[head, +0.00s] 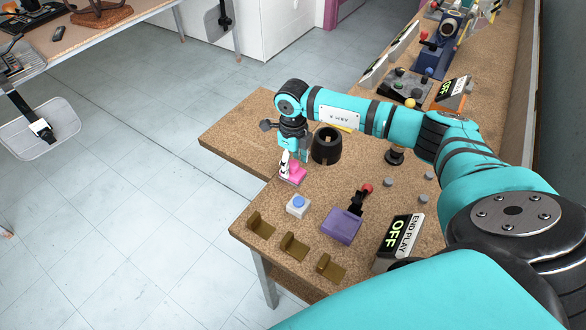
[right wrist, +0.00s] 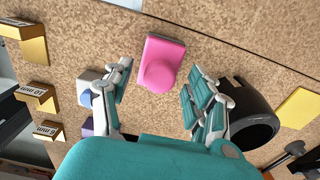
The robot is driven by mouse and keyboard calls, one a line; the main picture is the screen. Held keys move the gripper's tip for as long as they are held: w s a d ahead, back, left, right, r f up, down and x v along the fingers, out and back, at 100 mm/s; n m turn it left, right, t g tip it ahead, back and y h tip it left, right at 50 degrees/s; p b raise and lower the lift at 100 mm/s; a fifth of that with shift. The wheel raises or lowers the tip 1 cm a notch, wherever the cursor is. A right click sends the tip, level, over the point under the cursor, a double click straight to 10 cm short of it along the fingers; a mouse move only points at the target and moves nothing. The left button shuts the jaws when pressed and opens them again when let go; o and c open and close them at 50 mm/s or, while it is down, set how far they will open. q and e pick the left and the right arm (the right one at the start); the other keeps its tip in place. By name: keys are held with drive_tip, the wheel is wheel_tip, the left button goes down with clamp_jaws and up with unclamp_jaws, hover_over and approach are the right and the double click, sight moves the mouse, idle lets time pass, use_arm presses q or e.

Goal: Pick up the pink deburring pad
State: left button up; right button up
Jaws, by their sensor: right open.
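The pink deburring pad (head: 293,175) lies on the cork-topped bench, with my right gripper (head: 289,163) directly above it and partly covering it in the head view. In the right wrist view the pink pad (right wrist: 160,65) shows as a flat rectangle with a round knob. It sits between and ahead of the two spread fingers of my right gripper (right wrist: 157,92). The fingers are open, with bare cork showing between each finger and the pad. My left gripper is not in view.
A black cup-like holder (head: 326,146) stands right beside my right gripper. A white box with a blue button (head: 298,205), a purple block (head: 341,226), several brass brackets (head: 294,245) and an END PLAY OFF sign (head: 398,241) stand nearer. Bare cork lies left of the pad.

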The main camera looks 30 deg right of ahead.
sight(293, 163)
drive_tip(key=shift+f, duration=0.5)
drive_tip(key=shift+c, duration=0.3)
clamp_jaws()
drive_tip(key=shift+r, duration=0.1)
wheel_tip(293, 163, up, 10)
drive_tip(key=shift+b, duration=1.05)
